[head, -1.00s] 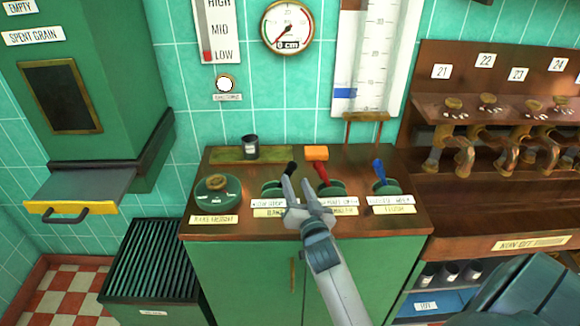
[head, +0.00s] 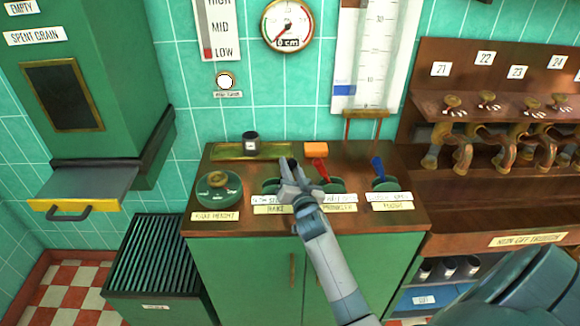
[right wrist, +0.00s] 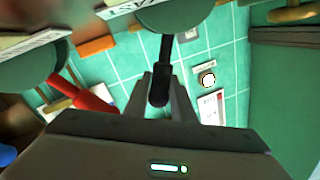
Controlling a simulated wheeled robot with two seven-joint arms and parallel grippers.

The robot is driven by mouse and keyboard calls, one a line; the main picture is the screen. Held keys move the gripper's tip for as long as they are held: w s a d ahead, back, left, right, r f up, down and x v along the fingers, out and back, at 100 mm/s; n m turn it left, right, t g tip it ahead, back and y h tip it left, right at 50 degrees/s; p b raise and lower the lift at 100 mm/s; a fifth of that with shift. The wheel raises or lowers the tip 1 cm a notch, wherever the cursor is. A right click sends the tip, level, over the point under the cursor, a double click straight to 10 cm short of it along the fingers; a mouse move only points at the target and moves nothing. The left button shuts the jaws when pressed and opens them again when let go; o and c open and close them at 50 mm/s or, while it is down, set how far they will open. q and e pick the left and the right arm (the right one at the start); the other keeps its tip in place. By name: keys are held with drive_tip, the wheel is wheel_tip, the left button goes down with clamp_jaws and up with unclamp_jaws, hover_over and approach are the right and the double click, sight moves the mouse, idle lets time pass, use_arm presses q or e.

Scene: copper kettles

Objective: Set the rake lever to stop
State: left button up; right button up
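The rake lever (right wrist: 165,50) is a black-handled lever on a round green base, left of the red lever. In the head view its handle is mostly hidden by my right gripper (head: 291,170), and its plates (head: 270,204) are partly covered. In the right wrist view the black handle stands between the two fingers, which sit close against both its sides. My right gripper appears shut on the handle. My left gripper is in neither view.
The red lever (head: 320,170) stands close to the right of my gripper, and the blue lever (head: 378,167) farther right. A round rake height knob (head: 218,181) is at left.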

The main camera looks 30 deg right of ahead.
clamp_jaws()
drive_tip(key=shift+w+a+r+n+p, duration=0.15)
drive_tip(key=shift+a+r+n+p, duration=0.15)
drive_tip(key=shift+p, duration=0.15)
drive_tip(key=shift+w+a+r+n+p, duration=0.3)
drive_tip(key=shift+w+a+n+p, duration=0.1)
drive_tip(key=shift+a+n+p, duration=0.25)
drive_tip(key=shift+w+a+n+g+p, duration=0.4)
drive_tip(key=shift+a+n+p, duration=0.15)
drive_tip(key=shift+n, duration=0.4)
drive_tip(key=shift+w+a+f+n, duration=0.1)
drive_tip(key=shift+w+a+n, duration=0.15)
drive_tip(key=shift+a+n, duration=0.25)
drive_tip(key=o, duration=0.6)
unclamp_jaws()
drive_tip(key=shift+s, duration=0.15)
